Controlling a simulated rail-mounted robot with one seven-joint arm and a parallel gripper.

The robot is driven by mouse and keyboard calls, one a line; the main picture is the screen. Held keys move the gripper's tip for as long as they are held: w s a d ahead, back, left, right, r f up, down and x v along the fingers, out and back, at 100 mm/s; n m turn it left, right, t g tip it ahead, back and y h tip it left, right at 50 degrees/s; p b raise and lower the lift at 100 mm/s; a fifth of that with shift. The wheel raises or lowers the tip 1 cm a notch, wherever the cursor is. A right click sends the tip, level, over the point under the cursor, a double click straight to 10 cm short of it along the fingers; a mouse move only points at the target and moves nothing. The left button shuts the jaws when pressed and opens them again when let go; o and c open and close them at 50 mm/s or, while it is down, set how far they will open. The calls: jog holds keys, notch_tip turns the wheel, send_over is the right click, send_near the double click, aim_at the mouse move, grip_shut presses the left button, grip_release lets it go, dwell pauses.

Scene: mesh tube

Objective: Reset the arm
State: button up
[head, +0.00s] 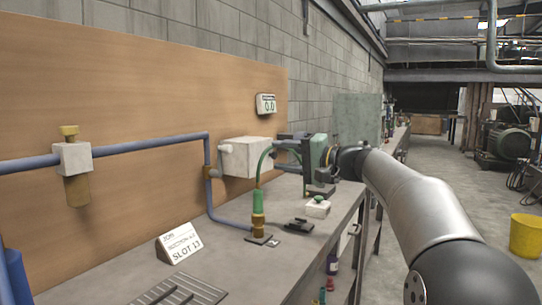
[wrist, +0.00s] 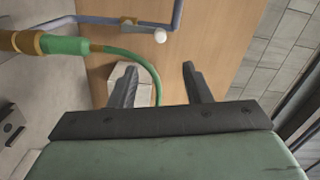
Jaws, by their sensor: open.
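My gripper (head: 283,142) is open, above the bench at the right of the white box, its fingers pointing left toward the board. In the wrist view my gripper (wrist: 159,70) shows two dark fingers spread apart with nothing held between them. A green hose (wrist: 140,61) curves behind the fingers. Its green and brass fitting (head: 258,208) stands upright on the bench in the head view and also shows in the wrist view (wrist: 45,44). The white box (head: 245,157) is on the board, partly hidden by the left finger in the wrist view.
A blue pipe (head: 150,147) runs along the wooden board (head: 130,100). A slot sign (head: 180,247), a small white button box (head: 317,207) and a dark bracket (head: 300,225) sit on the grey bench (head: 250,275). A display (head: 266,104) hangs above.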

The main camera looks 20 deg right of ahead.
jog(key=shift+s+d, duration=0.1)
dwell(0.3)
jog(key=s+a+f+n+g+h+p, duration=0.2)
jog(key=s+a+f+g+h+p, duration=0.55)
jog(key=s+a+p, duration=0.65)
jog(key=s+d+f+n+g+h+p, duration=0.1)
jog(key=s+f+p, duration=0.1)
jog(key=s, duration=0.5)
jog(key=s+d+f+n+g+h+p, duration=0.2)
jog(key=s+f+p, duration=0.1)
jog(key=s+p, duration=0.2)
jog(key=s+d+f+n+g+h+p, duration=0.2)
jog(key=s+f+p, duration=0.1)
jog(key=s, duration=0.7)
jog(key=shift+d+p, duration=0.15)
jog(key=shift+p, duration=0.25)
jog(key=shift+s, duration=0.15)
